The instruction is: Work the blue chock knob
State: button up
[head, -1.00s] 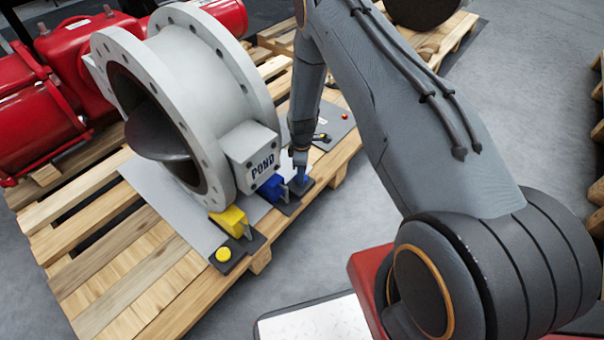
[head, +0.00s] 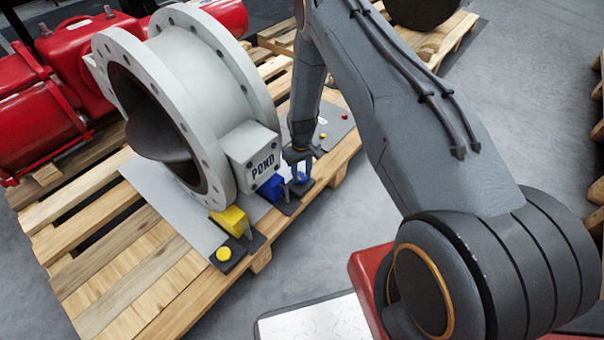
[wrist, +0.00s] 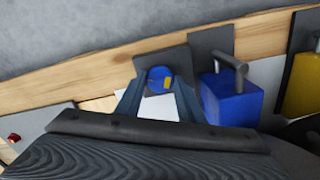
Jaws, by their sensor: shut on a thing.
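The blue chock knob (head: 302,178) is a small round blue knob on a dark plate near the pallet's edge. In the wrist view the knob (wrist: 157,76) has a yellow mark on its right side and sits between my fingertips. My gripper (head: 300,173) points down over it and is shut on the knob. Both fingers show in the wrist view (wrist: 158,92), one on each side. The blue chock block (head: 271,187), with a grey handle, stands beside the knob and also shows in the wrist view (wrist: 232,98).
The large grey valve (head: 215,80) with a POND box stands behind the chocks. A yellow chock (head: 229,220) and a yellow knob (head: 223,254) are at the near left. A grey plate (head: 335,130) with small red and yellow buttons lies beyond my gripper. Bare floor is at right.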

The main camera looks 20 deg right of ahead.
aim_at(302, 176)
jog(key=m, duration=0.5)
jog(key=shift+w+m, duration=0.2)
jog(key=shift+m, duration=0.1)
jog(key=m, duration=0.5)
jog(key=shift+r+m, duration=0.1)
jog(key=shift+m, duration=0.5)
jog(key=o, duration=1.1)
jog(key=shift+s, duration=0.1)
jog(key=shift+c, duration=0.2)
jog(key=shift+r+p, duration=0.95)
jog(key=shift+r, duration=2.9)
